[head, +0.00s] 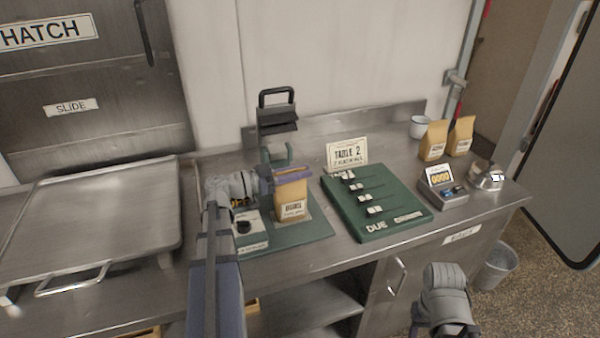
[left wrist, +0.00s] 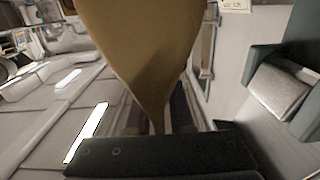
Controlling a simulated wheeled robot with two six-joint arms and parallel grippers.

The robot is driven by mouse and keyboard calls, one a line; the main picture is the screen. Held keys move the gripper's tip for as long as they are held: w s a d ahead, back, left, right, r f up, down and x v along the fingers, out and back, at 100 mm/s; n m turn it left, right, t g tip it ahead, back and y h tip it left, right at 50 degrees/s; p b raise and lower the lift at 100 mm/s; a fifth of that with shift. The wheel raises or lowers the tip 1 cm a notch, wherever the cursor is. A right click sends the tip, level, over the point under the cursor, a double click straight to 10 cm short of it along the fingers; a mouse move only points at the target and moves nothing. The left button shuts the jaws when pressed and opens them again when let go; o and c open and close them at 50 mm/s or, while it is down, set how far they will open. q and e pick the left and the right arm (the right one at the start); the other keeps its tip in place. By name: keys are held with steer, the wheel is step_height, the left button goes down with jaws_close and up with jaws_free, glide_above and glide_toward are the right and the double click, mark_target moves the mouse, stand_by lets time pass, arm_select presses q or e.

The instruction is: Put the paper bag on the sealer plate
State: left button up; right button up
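The tan paper bag (head: 292,200) with a printed label hangs upright under my left gripper (head: 282,178). The left gripper is shut on the bag's top edge. In the left wrist view the bag (left wrist: 145,50) fills the middle and narrows to the pinch. The sealer, with a black handle (head: 277,97) and raised dark head, stands behind the bag. Its green plate (head: 312,232) lies under and around the bag in the head view. I cannot tell whether the bag's bottom touches the plate. My right arm shows at the lower right; its fingers are not clear.
A green board (head: 390,222) with a "Table 2" card (head: 346,154) lies right of the sealer. Further right are a small counter device (head: 443,193), a metal bell (head: 486,176), two other paper bags (head: 433,140) and a white cup (head: 420,127).

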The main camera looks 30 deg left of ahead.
arm_select(q)
steer(key=shift+o, duration=1.1)
steer(key=shift+r, duration=0.2)
steer(key=v, duration=1.2)
steer(key=shift+r, duration=0.1)
